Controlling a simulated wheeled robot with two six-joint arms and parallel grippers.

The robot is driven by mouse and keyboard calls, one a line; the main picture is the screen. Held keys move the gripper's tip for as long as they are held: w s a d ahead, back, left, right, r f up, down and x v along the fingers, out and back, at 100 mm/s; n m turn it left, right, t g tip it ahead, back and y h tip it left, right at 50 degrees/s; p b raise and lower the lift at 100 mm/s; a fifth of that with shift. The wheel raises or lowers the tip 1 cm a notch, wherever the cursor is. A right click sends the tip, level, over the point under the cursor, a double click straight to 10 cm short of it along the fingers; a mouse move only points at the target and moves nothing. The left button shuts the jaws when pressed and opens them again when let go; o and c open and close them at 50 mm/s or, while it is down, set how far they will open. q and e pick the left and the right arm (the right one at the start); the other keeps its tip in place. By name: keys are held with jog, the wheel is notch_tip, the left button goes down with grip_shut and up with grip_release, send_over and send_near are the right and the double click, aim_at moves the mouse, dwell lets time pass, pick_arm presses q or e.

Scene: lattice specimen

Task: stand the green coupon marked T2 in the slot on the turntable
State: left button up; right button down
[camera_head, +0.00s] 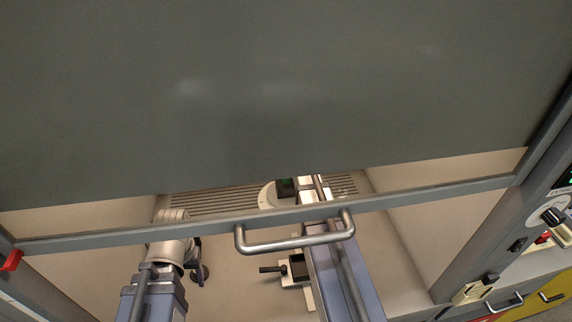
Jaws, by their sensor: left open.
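A pale round disc (268,196), which looks like the turntable, shows in part just under the lower edge of the dark sash. A small dark block with a green tint (286,187) is at its right side; I cannot tell whether it is the green coupon, and no T2 mark is readable. My left gripper (200,271) is open, small and dark, low over the pale floor, left of the disc and apart from it. My right arm reaches in beside the handle; its gripper end is partly hidden by the sash and frame, and its jaws are not clear.
A large dark sash (270,90) with a grey lower rail and a metal bar handle (295,244) covers the upper view. A dark fixture with a black handle (298,268) is beside my right arm. A slotted grille (215,201) lies behind.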

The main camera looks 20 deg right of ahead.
jog(key=shift+f+b, duration=1.35)
jog(key=shift+f, duration=0.05)
dwell(0.8)
grip_release()
dwell(0.7)
jog(key=shift+p+v, duration=2.35)
jog(key=shift+v, duration=0.2)
